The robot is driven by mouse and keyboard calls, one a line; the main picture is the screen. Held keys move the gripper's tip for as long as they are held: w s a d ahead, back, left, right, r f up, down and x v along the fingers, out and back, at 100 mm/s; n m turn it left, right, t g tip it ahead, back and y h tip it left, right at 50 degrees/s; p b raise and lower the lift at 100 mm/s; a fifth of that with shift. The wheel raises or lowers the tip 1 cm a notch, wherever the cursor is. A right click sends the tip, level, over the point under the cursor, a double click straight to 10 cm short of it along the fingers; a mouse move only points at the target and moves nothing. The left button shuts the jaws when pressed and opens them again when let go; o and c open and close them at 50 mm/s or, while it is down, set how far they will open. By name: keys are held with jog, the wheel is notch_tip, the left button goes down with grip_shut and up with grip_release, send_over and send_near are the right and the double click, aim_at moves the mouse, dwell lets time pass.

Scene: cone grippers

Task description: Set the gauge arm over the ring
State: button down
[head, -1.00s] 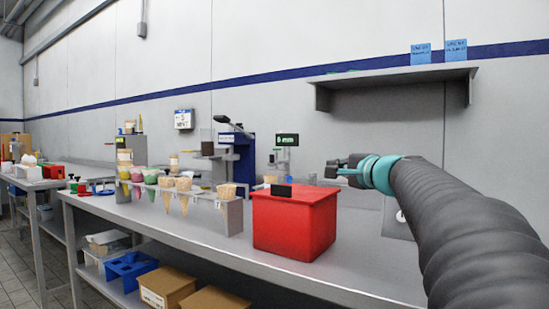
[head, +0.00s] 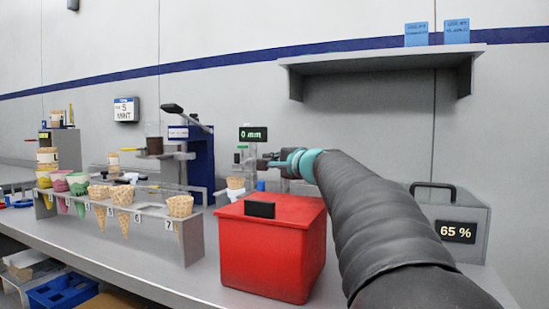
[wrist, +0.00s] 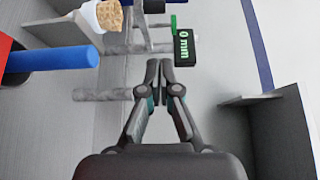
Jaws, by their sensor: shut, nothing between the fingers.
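The gauge's dark display (head: 252,134) reads 0 mm in green, behind the red box. It also shows in the wrist view (wrist: 184,48), beside grey bars (wrist: 138,48); I cannot tell which bar is the gauge arm. A waffle cone (head: 235,184) sits near the gauge, and in the wrist view the cone (wrist: 109,14) rests in a white ring-like holder (wrist: 89,15). A blue cylinder (wrist: 55,58) stands nearby. My gripper (wrist: 160,64) is shut and empty, pointing at the gauge; in the head view my gripper (head: 266,163) overlaps its stand, contact unclear.
A red box (head: 270,258) stands in front of the gauge. A rack (head: 194,245) with cones is left, a blue press (head: 200,160) behind it. A grey case (head: 470,210) reading 65 % stands right. A wall shelf (head: 385,60) hangs above, also visible in the wrist view (wrist: 252,99).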

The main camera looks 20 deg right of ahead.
aim_at(237, 156)
jog(key=w+a+p, duration=0.2)
jog(key=w+a, duration=0.2)
jog(key=w, duration=0.3)
jog(key=shift+w, duration=0.1)
jog(key=shift+w+a+b, duration=0.25)
jog(key=shift+a, duration=0.25)
jog(key=shift+w+a+b, duration=0.2)
jog(key=shift+w+a, duration=0.05)
jog(key=shift+a, duration=0.2)
